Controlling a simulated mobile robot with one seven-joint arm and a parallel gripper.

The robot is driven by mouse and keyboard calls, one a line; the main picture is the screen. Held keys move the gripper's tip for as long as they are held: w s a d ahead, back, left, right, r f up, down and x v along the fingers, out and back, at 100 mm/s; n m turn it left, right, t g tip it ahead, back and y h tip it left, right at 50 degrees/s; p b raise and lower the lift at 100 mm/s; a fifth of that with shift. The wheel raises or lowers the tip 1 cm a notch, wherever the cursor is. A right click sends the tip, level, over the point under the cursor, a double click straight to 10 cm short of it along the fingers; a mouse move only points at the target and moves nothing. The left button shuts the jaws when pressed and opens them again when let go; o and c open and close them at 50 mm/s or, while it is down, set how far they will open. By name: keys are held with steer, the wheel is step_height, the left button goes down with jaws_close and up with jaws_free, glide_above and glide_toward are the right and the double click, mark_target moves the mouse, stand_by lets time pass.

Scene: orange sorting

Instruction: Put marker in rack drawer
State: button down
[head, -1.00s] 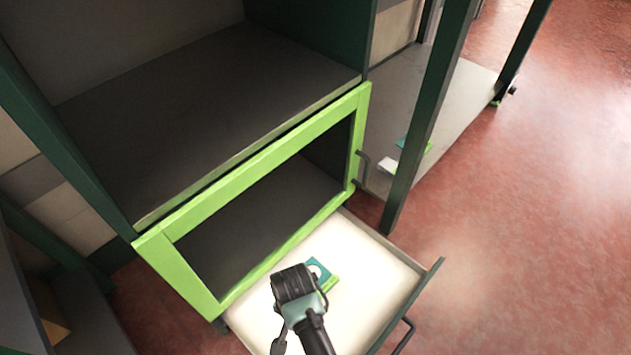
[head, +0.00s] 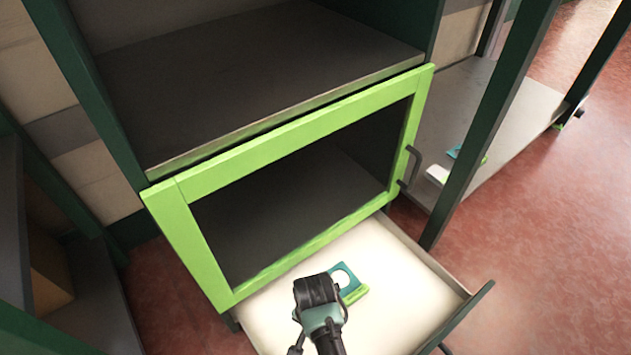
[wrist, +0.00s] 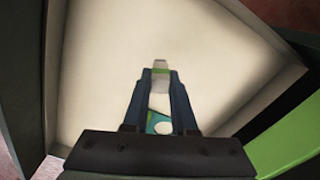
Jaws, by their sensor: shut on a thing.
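My gripper (wrist: 160,82) is shut on a small teal, green and white thing, which I take to be the marker (wrist: 158,124). In the wrist view the marker shows between the two fingers, with a green and white end at the fingertips. In the head view the marker (head: 348,281) shows beside my wrist, teal with a white round patch and a green edge. The rack drawer (head: 412,262) is pulled open, with a pale, bare floor. The marker is over the drawer; its height above the floor is unclear.
A green-framed open compartment (head: 287,143) stands above the drawer, below a dark shelf (head: 250,80). Small white and teal things (head: 438,174) lie on a low grey shelf at right, behind a dark green post (head: 490,130). Red floor is clear at right.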

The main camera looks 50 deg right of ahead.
step_height(320, 180, down, 3)
steer(key=shift+f+b, duration=0.1)
steer(key=shift+b, duration=0.9)
steer(key=c, duration=0.7)
jaws_free()
step_height(320, 180, up, 12)
steer(key=p, duration=0.8)
steer(key=shift+r+p, duration=0.2)
steer(key=shift+p, duration=0.15)
